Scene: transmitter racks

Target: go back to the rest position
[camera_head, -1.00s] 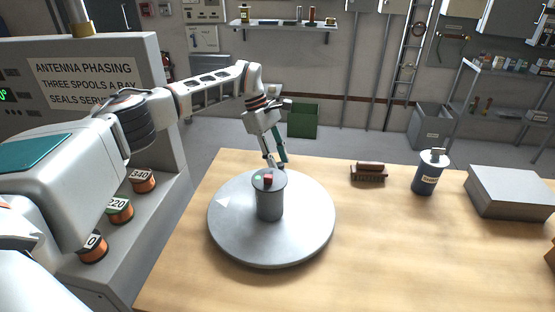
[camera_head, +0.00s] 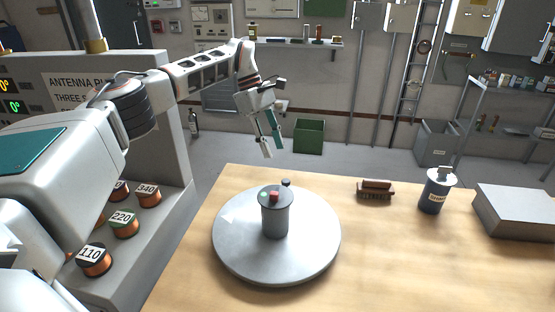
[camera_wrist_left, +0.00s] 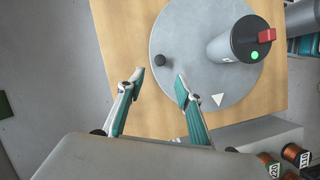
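My left gripper (camera_head: 272,151) hangs in the air beyond the back edge of the wooden table, above and behind the round grey turntable (camera_head: 238,250). Its two fingers are apart with nothing between them; the left wrist view (camera_wrist_left: 160,84) shows this too. A grey cylinder (camera_head: 275,222) with a red block and a green light on top stands upright on the turntable. A small dark knob (camera_head: 286,183) shows just behind the cylinder's top; in the wrist view it is apart from the cylinder, near the turntable's edge (camera_wrist_left: 160,60). My right gripper is not seen.
Copper spools labelled 340 (camera_head: 148,196), 220 (camera_head: 124,224) and 110 (camera_head: 94,260) sit on the cabinet's ledge at left. A brown brush-like block (camera_head: 375,190), a blue canister (camera_head: 436,193) and a grey box (camera_head: 518,210) stand on the table's right.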

